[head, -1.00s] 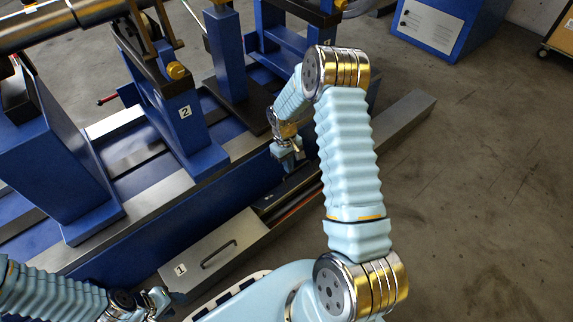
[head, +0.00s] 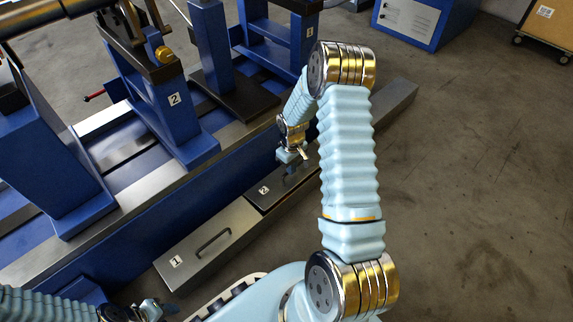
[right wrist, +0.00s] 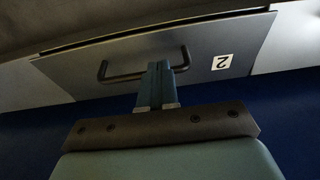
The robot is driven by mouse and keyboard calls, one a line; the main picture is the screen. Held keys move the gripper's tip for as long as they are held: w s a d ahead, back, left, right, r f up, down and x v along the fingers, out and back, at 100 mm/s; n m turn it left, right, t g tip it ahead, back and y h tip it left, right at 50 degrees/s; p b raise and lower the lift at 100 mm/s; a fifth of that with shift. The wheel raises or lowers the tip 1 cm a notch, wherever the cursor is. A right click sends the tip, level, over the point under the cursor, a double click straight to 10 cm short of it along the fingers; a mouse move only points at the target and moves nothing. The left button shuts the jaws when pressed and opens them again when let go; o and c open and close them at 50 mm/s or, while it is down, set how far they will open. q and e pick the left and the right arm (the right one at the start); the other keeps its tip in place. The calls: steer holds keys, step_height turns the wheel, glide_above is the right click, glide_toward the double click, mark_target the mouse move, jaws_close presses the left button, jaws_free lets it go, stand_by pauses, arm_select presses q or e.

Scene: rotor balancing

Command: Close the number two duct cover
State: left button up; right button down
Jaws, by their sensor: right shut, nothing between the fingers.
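The number two duct cover (head: 262,194) is a grey plate lying along the duct beside the blue machine base, just beyond cover one. It looks about level with its neighbour. In the right wrist view the cover (right wrist: 195,58) shows its "2" label and dark bar handle (right wrist: 122,77). A thin dark line runs along its far edge; I cannot tell if it is fully seated. My right gripper (head: 292,156) is at the cover, partly behind my arm. My left gripper (head: 152,310) is at the bottom edge.
Cover one (head: 190,258), with its own handle, lies flat on the nearer duct section. Blue stands (head: 165,105) rise from the machine base to the left. A blue cabinet (head: 412,22) and a cart (head: 548,28) stand at the back right. The floor to the right is clear.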

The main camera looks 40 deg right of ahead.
steer(key=shift+s+d+f+b, duration=0.1)
steer(key=shift+s+f+b, duration=0.3)
steer(key=shift+s+f, duration=0.55)
steer(key=shift+f, duration=0.1)
